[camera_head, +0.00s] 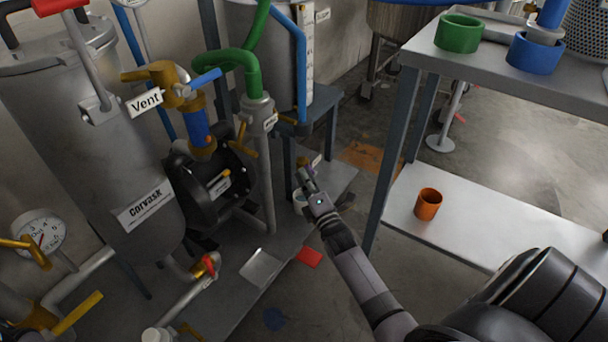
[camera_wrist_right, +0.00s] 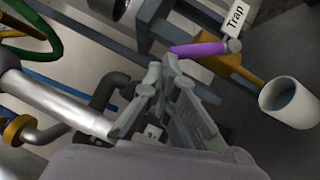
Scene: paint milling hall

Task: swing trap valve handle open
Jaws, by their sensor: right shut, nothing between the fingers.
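The trap valve handle (camera_wrist_right: 198,49) is a purple lever in the right wrist view, beside a white tag reading "Trap" (camera_wrist_right: 234,20). It lies roughly level in that picture, its right end at the valve. My right gripper (camera_wrist_right: 166,66) is shut and empty, with its fingertips close to the lever's left end; I cannot tell if they touch. In the head view my right gripper (camera_head: 305,178) reaches low beside the frame's blue-grey leg and largely hides the valve. A white cup-like pipe end (camera_wrist_right: 290,102) sits right of the lever. My left gripper is not in view.
The grey shelf table (camera_head: 480,222) with an orange cup (camera_head: 428,204) stands right of my arm. Left are the pump (camera_head: 205,190), the green hose (camera_head: 245,62) and the Corvask tank (camera_head: 100,130). Grey pipes (camera_wrist_right: 60,105) lie left of the gripper in the wrist view.

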